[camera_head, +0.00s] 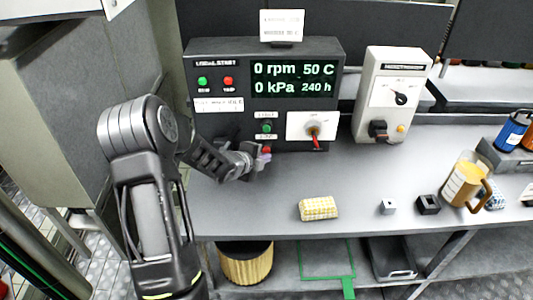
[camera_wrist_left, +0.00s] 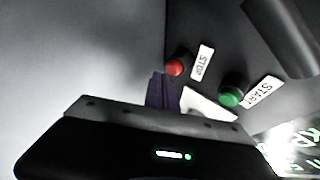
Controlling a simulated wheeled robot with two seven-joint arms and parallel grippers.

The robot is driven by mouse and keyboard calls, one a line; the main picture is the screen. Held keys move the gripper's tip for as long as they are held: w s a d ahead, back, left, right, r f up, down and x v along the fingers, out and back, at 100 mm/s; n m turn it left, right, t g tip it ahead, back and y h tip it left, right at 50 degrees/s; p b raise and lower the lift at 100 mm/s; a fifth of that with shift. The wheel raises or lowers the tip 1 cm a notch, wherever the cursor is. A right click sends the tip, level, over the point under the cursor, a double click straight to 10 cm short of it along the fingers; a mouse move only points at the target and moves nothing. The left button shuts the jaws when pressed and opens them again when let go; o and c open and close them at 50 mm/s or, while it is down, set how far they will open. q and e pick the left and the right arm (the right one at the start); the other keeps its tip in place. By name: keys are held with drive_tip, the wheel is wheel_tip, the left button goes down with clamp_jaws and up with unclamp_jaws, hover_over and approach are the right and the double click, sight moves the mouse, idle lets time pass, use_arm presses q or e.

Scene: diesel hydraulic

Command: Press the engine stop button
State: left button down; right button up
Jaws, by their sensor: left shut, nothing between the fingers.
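The red stop button (camera_wrist_left: 174,67), beside a STOP label (camera_wrist_left: 202,62), shows in the left wrist view. The green start button (camera_wrist_left: 230,96) is beside a START label (camera_wrist_left: 262,92). In the head view this pair is low on the black control panel: the green button (camera_head: 267,128) is above, and the red button (camera_head: 267,150) is partly hidden by my left gripper (camera_head: 262,160). My left gripper is shut and empty. In the left wrist view its dark fingertips (camera_wrist_left: 163,90) are close to the red button; I cannot tell whether they touch. My right gripper is out of view.
Another green button (camera_head: 202,81) and red button (camera_head: 228,81) are higher on the panel. A red-handled switch (camera_head: 314,131) is to the right of the gripper.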

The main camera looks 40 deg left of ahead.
use_arm(q)
drive_tip(key=shift+s+d, duration=0.15)
drive_tip(key=shift+s, duration=0.1)
drive_tip(key=shift+s+d+f+b, duration=0.1)
drive_tip(key=shift+s+d+b, duration=0.75)
drive_tip(key=shift+s+b, duration=0.2)
drive_tip(key=shift+s+d+b, duration=0.35)
drive_tip(key=shift+s+d, duration=0.3)
drive_tip(key=shift+s, duration=0.25)
drive_tip(key=shift+r, duration=0.2)
